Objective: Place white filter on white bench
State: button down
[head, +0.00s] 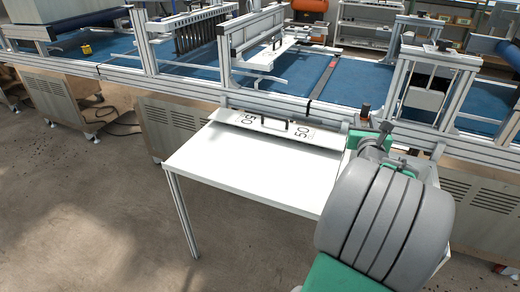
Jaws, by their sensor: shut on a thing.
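The white filter (325,139) is a long flat plate with a black handle at its middle and "50" marked on it. It lies along or just above the back edge of the white bench (240,168); I cannot tell whether it rests fully on it. My gripper (368,142) is at the filter's right end, mostly hidden by my arm. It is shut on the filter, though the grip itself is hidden. The handle is free of my gripper.
A similar white plate with a handle (268,57) is on the blue conveyor (195,65) behind. Aluminium frame posts (223,58) and rails stand close behind the bench. The bench's front and left are clear. A yellow object (86,49) sits at the far left.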

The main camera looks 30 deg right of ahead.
jog(key=s+a+f+m+g+h+p, duration=0.15)
jog(key=s+f, duration=0.25)
jog(key=s, duration=0.6)
jog(key=w+a+n+t+y, duration=0.3)
jog(key=a+y, duration=0.1)
jog(key=a, duration=0.5)
jog(key=w+a+n+t+y, duration=0.25)
jog(key=a+n+y, duration=0.2)
jog(key=a, duration=0.45)
jog(key=shift+m, duration=0.4)
jog(key=w+d+f+b, duration=0.1)
jog(key=w+d+f, duration=0.1)
jog(key=w+f, duration=0.1)
jog(key=w+d+f+b, duration=0.2)
jog(key=w+d+f, duration=0.1)
jog(key=w, duration=0.1)
jog(key=w+d+f+b, duration=0.2)
jog(key=w+f, duration=0.2)
jog(key=shift+w+d, duration=0.2)
jog(key=shift+w, duration=0.1)
jog(key=shift+w+d+f, duration=0.15)
jog(key=shift+f, duration=0.15)
notch_tip(320, 180, down, 3)
jog(key=shift+w+d+f+b, duration=0.1)
jog(key=shift+b, duration=1.05)
